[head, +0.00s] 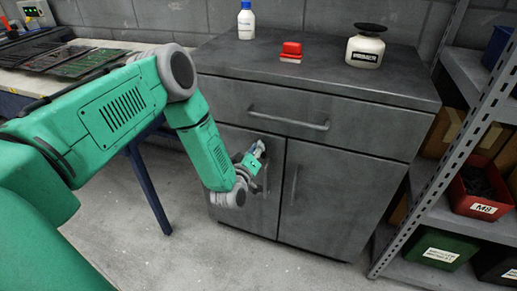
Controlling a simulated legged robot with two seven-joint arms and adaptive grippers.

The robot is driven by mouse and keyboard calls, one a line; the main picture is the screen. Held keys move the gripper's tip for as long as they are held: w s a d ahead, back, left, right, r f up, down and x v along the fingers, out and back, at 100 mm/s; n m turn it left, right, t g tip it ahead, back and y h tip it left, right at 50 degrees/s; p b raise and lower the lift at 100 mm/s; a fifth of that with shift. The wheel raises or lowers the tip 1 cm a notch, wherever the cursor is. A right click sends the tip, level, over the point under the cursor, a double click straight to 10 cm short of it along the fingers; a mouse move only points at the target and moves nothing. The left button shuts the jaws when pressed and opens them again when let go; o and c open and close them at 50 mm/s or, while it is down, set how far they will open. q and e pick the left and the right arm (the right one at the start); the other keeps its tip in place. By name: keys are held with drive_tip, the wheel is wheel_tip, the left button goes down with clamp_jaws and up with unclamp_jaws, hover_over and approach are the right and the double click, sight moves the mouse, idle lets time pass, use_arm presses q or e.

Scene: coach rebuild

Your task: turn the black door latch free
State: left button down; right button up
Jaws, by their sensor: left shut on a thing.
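A grey metal cabinet (350,135) stands ahead with one wide drawer and two doors below it. My left arm comes in from the left, and my left gripper (258,151) is at the upper right part of the left door (232,150), by the seam between the doors. It is shut at the place of the black door latch, which its fingers and wrist mostly hide. I cannot make out how far the latch is turned. Both doors look closed. My right gripper is out of view.
A drawer handle (288,121) juts out just above my left gripper. A metal shelf (420,195) with bins stands right. Floor in front is clear.

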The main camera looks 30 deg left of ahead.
use_arm(q)
drive_tip(key=n, duration=0.2)
drive_tip(key=f+n+b, duration=0.1)
drive_tip(key=shift+s+a+f+n, duration=0.1)
drive_tip(key=shift+s+a+n, duration=0.05)
drive_tip(key=shift+s+n, duration=0.25)
drive_tip(key=shift+w+a+f+n+b, duration=0.15)
drive_tip(key=shift+n+b, duration=0.4)
drive_tip(key=shift+n, duration=0.6)
drive_tip(key=shift+s+d+f+n+b, duration=0.15)
drive_tip(key=shift+n+b, duration=0.4)
drive_tip(key=shift+n, duration=0.6)
drive_tip(key=shift+w+a, duration=0.1)
drive_tip(key=c, duration=1.6)
unclamp_jaws()
drive_tip(key=shift+w, duration=0.1)
drive_tip(key=shift+r, duration=0.15)
drive_tip(key=v, duration=1.2)
